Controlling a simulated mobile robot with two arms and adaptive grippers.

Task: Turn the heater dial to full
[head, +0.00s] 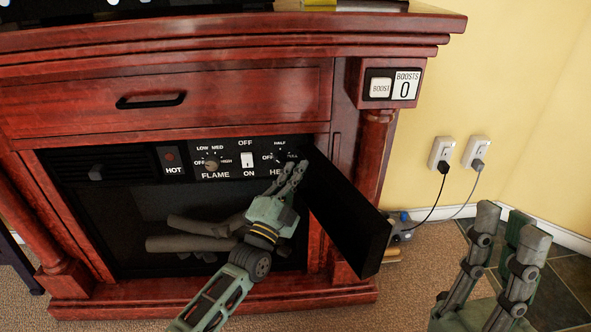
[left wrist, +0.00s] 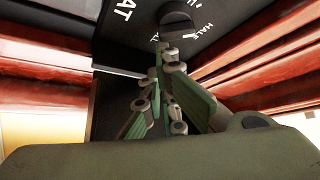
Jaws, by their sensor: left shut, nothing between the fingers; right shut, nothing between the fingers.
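The heat dial (head: 279,158) is on the black control panel of the wooden fireplace heater, with OFF, HALF and FULL marks around it. In the left wrist view the dark dial (left wrist: 181,24) is at the top, just beyond my fingertips; its setting is hard to read. My left gripper (head: 294,168) is shut and empty, at the dial's lower right. I cannot tell whether it touches the dial. It hides part of the HEAT label. My right gripper (head: 508,238) is shut and empty, off to the right, away from the heater.
A black door panel (head: 350,215) hangs open just right of the dial, close to my left gripper. The flame dial (head: 211,164) and an ON/OFF switch (head: 248,160) are to the left. A boost button (head: 380,88) is at upper right. Plugged sockets (head: 441,153) are on the wall.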

